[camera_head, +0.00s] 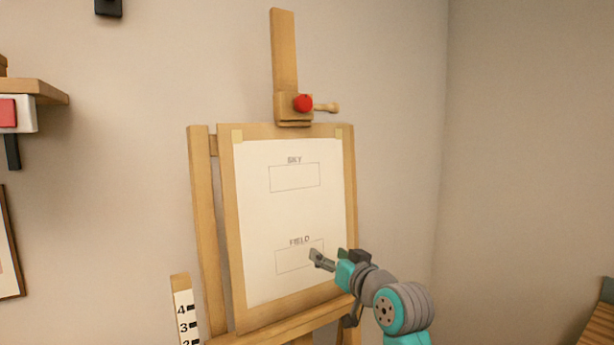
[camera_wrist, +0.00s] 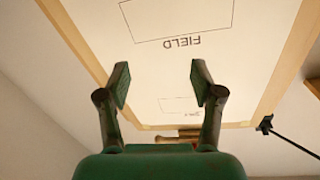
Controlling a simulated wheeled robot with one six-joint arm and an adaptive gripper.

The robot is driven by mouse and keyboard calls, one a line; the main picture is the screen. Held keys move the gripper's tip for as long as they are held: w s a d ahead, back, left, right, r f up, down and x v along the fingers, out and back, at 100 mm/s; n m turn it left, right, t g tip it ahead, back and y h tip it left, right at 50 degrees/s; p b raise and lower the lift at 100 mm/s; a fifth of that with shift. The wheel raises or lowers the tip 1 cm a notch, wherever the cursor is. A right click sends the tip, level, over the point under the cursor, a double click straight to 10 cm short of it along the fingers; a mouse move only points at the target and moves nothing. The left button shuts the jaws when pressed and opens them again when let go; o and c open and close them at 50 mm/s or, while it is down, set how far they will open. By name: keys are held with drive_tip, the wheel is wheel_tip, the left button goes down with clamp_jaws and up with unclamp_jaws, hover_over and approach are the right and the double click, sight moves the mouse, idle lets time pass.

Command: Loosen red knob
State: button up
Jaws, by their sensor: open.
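The red knob (camera_head: 303,103) is on the wooden clamp block (camera_head: 287,112) at the top of the easel, with a small wooden peg (camera_head: 326,107) to its right. My gripper (camera_head: 318,258) is in front of the lower part of the paper, near the FIELD box, well below the knob. In the wrist view my gripper (camera_wrist: 158,84) is open, with nothing between its fingers. The paper there appears upside down, and part of the wooden clamp shows beyond the board's edge.
The wooden easel (camera_head: 196,220) holds a board with white paper (camera_head: 290,215) marked SKY and FIELD. A numbered scale (camera_head: 184,318) stands at lower left. A shelf (camera_head: 38,91) is on the left wall. The space right of the easel is clear at knob height.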

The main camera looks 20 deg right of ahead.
wheel_tip(320, 180, up, 18)
drive_tip(key=n+y, duration=0.1)
drive_tip(key=n, duration=0.1)
drive_tip(key=n+y, duration=0.1)
drive_tip(key=n, duration=0.1)
approach(306, 102)
drive_tip(key=x, duration=0.9)
drive_tip(key=shift+w+a, duration=0.1)
drive_tip(key=shift+w, duration=0.3)
drive_tip(key=c, duration=1.1)
